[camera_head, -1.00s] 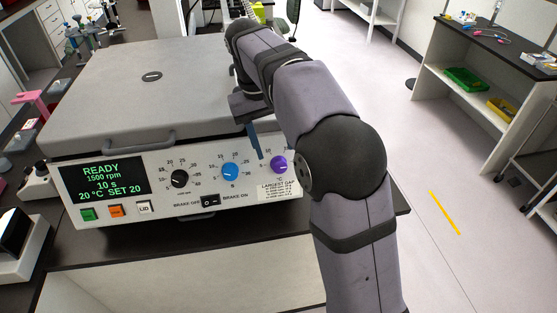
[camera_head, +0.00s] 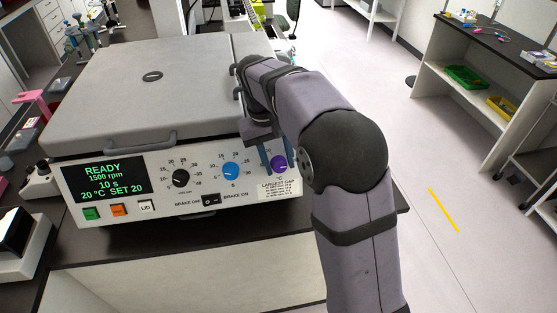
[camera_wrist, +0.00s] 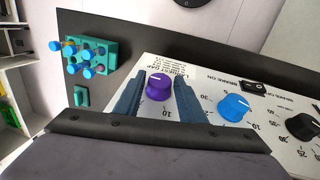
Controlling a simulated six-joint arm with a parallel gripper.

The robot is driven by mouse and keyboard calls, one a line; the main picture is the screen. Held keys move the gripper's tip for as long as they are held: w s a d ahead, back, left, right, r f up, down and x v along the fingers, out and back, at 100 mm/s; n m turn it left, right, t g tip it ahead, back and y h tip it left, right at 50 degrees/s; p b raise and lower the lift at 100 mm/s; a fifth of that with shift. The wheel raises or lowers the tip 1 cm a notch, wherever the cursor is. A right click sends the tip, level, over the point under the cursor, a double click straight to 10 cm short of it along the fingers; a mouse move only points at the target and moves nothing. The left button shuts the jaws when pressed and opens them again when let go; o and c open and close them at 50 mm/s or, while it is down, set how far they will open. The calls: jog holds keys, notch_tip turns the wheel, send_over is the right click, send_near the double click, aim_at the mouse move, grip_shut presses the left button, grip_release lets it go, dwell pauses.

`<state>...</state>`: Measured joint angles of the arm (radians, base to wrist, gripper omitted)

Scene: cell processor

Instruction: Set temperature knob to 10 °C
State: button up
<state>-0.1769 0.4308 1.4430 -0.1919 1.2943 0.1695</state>
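The cell processor's front panel carries a purple knob (camera_head: 278,163) under a °C scale, at the right end of the dial row. It also shows in the wrist view (camera_wrist: 159,86), with a pale pointer line on its face. My gripper (camera_head: 275,157) is at this knob. In the wrist view, its two blue fingers (camera_wrist: 158,84) are apart, one on each side of the purple knob, with no clear contact. The display (camera_head: 103,181) reads READY, 1500 rpm, 10 s, 20 °C SET 20.
A blue knob (camera_head: 230,171) and a black knob (camera_head: 180,178) sit left of the purple one. A brake switch (camera_head: 211,199) and several coloured buttons are below. The grey lid (camera_head: 150,100) is closed. A teal rack (camera_wrist: 98,52) with blue-capped tubes stands beyond the panel.

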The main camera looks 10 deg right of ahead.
jog(key=c, duration=0.6)
jog(key=shift+o, duration=0.2)
jog(key=shift+a, duration=0.1)
jog(key=shift+a+n+h+p, duration=0.2)
jog(key=shift+n+h+p, duration=0.2)
jog(key=shift+h, duration=0.6)
jog(key=shift+a+f+n+t+h, duration=0.2)
jog(key=shift+n+t+h, duration=0.15)
jog(key=shift+h, duration=0.85)
jog(key=h, duration=0.1)
jog(key=n+t+h+b, duration=0.1)
jog(key=h, duration=0.1)
jog(key=shift+s+a+f+b, duration=0.1)
jog(key=shift+a+f+b, duration=0.1)
jog(key=shift+f+b, duration=0.1)
jog(key=shift+a+f+n+t+h+b, duration=0.1)
jog(key=shift+n+t+h+b, duration=0.25)
jog(key=shift+n+h+b, duration=0.6)
jog(key=shift+h, duration=0.35)
